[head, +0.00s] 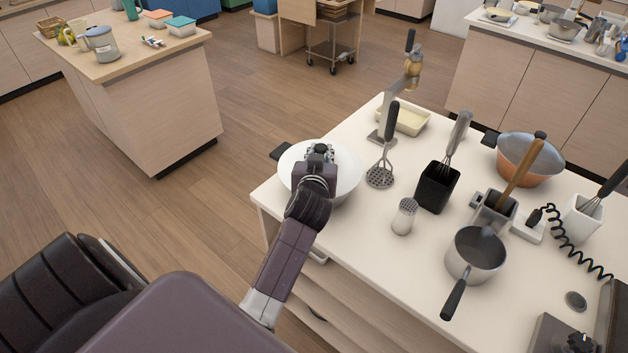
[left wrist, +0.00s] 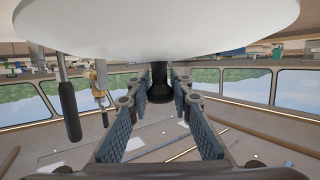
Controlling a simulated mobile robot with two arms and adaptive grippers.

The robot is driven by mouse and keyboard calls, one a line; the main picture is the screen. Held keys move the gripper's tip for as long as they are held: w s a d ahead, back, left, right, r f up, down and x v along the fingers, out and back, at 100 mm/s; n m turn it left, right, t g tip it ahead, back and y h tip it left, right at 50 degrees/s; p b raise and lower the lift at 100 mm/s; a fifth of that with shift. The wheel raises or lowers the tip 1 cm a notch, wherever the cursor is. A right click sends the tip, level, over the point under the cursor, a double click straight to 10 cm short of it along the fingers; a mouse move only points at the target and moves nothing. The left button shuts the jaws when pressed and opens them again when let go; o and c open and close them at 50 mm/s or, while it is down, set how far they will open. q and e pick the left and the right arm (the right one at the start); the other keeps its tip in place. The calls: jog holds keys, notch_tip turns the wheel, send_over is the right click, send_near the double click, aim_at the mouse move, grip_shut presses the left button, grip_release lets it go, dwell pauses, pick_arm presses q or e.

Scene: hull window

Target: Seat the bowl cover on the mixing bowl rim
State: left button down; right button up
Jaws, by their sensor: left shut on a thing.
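A round white bowl cover (head: 346,186) is near the left back edge of the white counter, under my left gripper (head: 319,153). In the left wrist view the cover (left wrist: 160,28) fills the top as a broad white curve. Its black knob (left wrist: 159,82) sits between the two fingers of my left gripper (left wrist: 160,98), which is shut on it. A dark handle (head: 281,150) sticks out at the cover's left. The mixing bowl is not clearly seen; whether its rim lies under the cover and touches it I cannot tell. My right gripper is not in view.
A saucepan (head: 475,256) and copper bowl (head: 530,158) are farther right.

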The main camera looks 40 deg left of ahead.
pick_arm(q)
jog(key=shift+f, duration=0.25)
dwell(0.7)
jog(key=c, duration=1.9)
grip_release()
jog(key=shift+r, duration=0.1)
jog(key=shift+s+r, duration=0.1)
jog(key=shift+s+d, duration=0.1)
jog(key=shift+p+v, duration=0.95)
jog(key=shift+v, duration=0.55)
jog(key=shift+o, duration=0.5)
jog(key=o, duration=0.5)
